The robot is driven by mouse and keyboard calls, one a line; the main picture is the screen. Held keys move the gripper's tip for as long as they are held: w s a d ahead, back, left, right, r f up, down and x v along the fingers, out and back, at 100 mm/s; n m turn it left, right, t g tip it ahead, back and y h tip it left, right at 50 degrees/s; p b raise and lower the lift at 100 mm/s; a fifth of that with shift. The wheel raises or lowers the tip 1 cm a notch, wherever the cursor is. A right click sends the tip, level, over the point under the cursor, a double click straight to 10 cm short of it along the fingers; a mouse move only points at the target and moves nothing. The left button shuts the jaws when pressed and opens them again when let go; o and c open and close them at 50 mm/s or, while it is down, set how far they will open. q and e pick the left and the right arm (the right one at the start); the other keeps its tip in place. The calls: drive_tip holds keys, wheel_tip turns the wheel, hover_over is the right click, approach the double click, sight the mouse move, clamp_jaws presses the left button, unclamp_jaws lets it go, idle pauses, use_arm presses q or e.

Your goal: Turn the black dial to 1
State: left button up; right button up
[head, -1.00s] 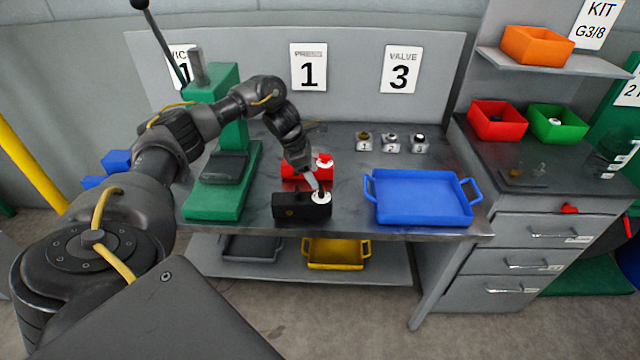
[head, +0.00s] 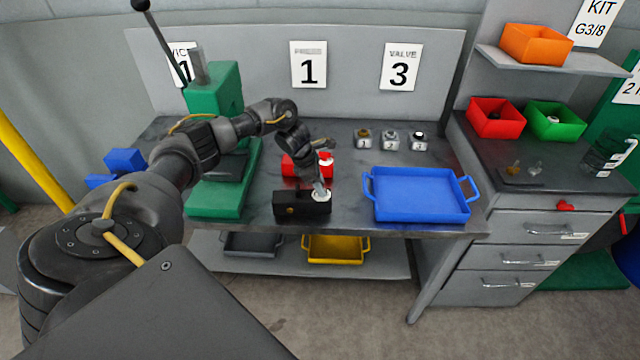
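The black box (head: 290,204) sits near the front edge of the grey bench, with a round brass spot on its front face. Its white dial plate (head: 321,196) is on the right part of its top. My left gripper (head: 320,188) points down at this dial, its tip at or just above it. The tip covers the dial's middle, so the knob and its setting are hidden. I cannot tell whether the fingers grip the knob. A red box (head: 293,171) with its own white dial stands just behind. My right gripper is out of view.
A blue tray (head: 422,216) stands to the right on the bench. A green press (head: 214,198) with a long lever stands to the left. Several small numbered holders (head: 391,140) are at the back. Signs on the back panel read 1 and 3 (head: 402,68).

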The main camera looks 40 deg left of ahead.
use_arm(q)
drive_tip(key=shift+c, duration=1.2)
drive_tip(key=shift+n, duration=0.3)
drive_tip(key=n+t+y, duration=0.1)
drive_tip(key=n, duration=0.1)
drive_tip(key=shift+s+d+n+b, duration=0.1)
drive_tip(key=shift+n+b, duration=0.2)
drive_tip(key=shift+n, duration=0.1)
drive_tip(key=n+y, duration=0.1)
drive_tip(key=n, duration=0.2)
drive_tip(key=shift+d+n, duration=0.1)
drive_tip(key=shift+n, duration=0.2)
drive_tip(key=shift+r+n+t+y+p, duration=0.15)
drive_tip(key=shift+n+t+y+p, duration=0.15)
drive_tip(key=shift+n+y+p, duration=0.45)
drive_tip(key=n+y+p, duration=0.1)
drive_tip(key=n, duration=0.2)
drive_tip(key=shift+d+n, duration=0.1)
drive_tip(key=shift+n, duration=0.25)
drive_tip(key=shift+n+g+y+p, duration=0.55)
drive_tip(key=shift+n+p, duration=0.15)
drive_tip(key=shift+n, duration=1.2)
